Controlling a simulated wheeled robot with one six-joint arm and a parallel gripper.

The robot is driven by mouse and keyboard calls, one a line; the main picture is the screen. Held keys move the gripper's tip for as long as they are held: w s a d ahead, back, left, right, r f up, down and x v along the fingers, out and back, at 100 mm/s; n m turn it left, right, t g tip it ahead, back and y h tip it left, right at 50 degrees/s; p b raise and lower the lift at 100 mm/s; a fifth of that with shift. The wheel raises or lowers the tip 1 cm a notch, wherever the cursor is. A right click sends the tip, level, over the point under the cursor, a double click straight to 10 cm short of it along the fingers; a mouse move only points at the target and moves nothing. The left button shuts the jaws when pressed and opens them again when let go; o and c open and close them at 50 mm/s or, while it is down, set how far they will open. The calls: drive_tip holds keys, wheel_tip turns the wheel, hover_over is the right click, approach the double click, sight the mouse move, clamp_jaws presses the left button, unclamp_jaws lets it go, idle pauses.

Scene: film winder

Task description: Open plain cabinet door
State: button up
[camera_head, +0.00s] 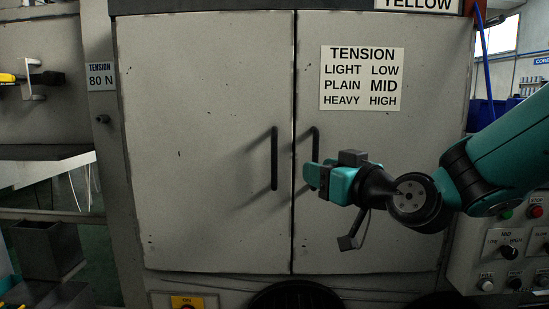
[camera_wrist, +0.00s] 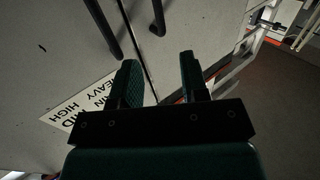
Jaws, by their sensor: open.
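The cabinet has two grey doors, both closed. The left door (camera_head: 205,110) is bare, with a dark vertical bar handle (camera_head: 274,158) near the centre seam. The right door (camera_head: 400,140) bears a tension sign and has its own bar handle (camera_head: 315,145), partly hidden by my gripper. My gripper (camera_head: 313,176) is open and empty, in front of the right door's handle in the head view. In the wrist view, my gripper (camera_wrist: 158,78) has its fingers apart, with the right handle (camera_wrist: 104,28) and left handle (camera_wrist: 158,16) beyond the tips.
The tension sign (camera_head: 361,79) lists light low, plain mid, heavy high. A control panel (camera_head: 510,245) with knobs and buttons stands at lower right. A yellow-and-red switch (camera_head: 187,303) sits below the left door. A shelf (camera_head: 40,153) is at the left.

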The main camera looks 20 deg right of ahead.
sight(276, 155)
drive_tip(key=p+x, duration=0.6)
drive_tip(key=x, duration=0.1)
drive_tip(key=p+x, duration=0.7)
drive_tip(key=x, duration=0.1)
drive_tip(key=shift+w+d+r, duration=0.1)
drive_tip(key=shift+w+r, duration=0.1)
drive_tip(key=shift+w+f+p, duration=0.2)
drive_tip(key=shift+w+p, duration=0.25)
drive_tip(key=shift+w, duration=0.2)
clamp_jaws()
